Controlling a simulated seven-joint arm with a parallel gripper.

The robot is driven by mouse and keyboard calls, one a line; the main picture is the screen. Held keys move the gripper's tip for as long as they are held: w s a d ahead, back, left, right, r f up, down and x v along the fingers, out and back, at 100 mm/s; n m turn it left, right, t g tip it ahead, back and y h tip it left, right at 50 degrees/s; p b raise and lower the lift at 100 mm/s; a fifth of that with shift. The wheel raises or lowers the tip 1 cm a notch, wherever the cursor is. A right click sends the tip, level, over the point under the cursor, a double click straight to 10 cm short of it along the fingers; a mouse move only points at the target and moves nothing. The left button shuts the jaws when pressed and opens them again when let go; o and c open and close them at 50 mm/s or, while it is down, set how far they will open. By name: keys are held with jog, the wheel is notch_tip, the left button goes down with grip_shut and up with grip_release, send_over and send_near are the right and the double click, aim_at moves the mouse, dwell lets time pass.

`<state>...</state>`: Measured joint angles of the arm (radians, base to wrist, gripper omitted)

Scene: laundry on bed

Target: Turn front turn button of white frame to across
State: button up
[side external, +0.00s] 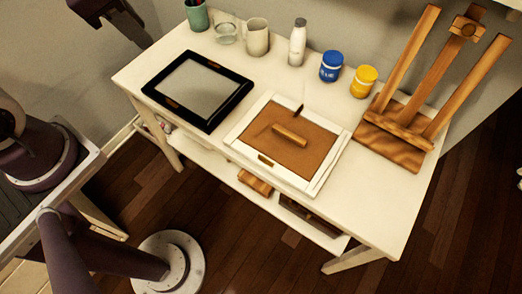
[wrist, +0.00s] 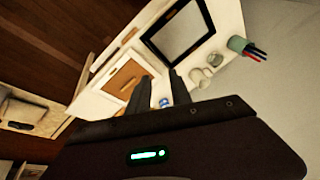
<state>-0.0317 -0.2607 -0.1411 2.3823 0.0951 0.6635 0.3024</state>
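The white frame (side external: 330,163) with a brown backing board (side external: 313,148) lies flat on the white table. Its front turn button (side external: 265,160), a small brown bar, sits on the front rail and looks lined up along it. A thin dark piece (side external: 299,110) at the back rail points across that rail. A wooden bar (side external: 290,134) lies on the board. The frame also shows in the wrist view (wrist: 104,85), partly behind a finger. My gripper (wrist: 160,88) is open and empty, its two dark fingers apart, well away from the frame.
A black frame (side external: 240,92) lies left of the white one. A cup of pens (side external: 197,15), glass (side external: 226,33), mug (side external: 257,37), white bottle (side external: 298,42), blue jar (side external: 331,66) and yellow jar (side external: 363,81) line the back. A wooden easel (side external: 400,115) stands right. The table front is clear.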

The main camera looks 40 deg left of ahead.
jog(key=w+d+f+m+g+h, duration=0.15)
jog(key=w+d+f+m, duration=0.25)
jog(key=w+f+m, duration=0.4)
jog(key=m+g+h, duration=0.3)
jog(key=m+h, duration=0.1)
jog(key=m, duration=0.1)
send_near(262, 156)
jog(key=x, duration=0.7)
jog(key=shift+d+f, duration=0.1)
jog(key=shift+f, duration=0.2)
jog(key=shift+y, duration=0.25)
grip_shut()
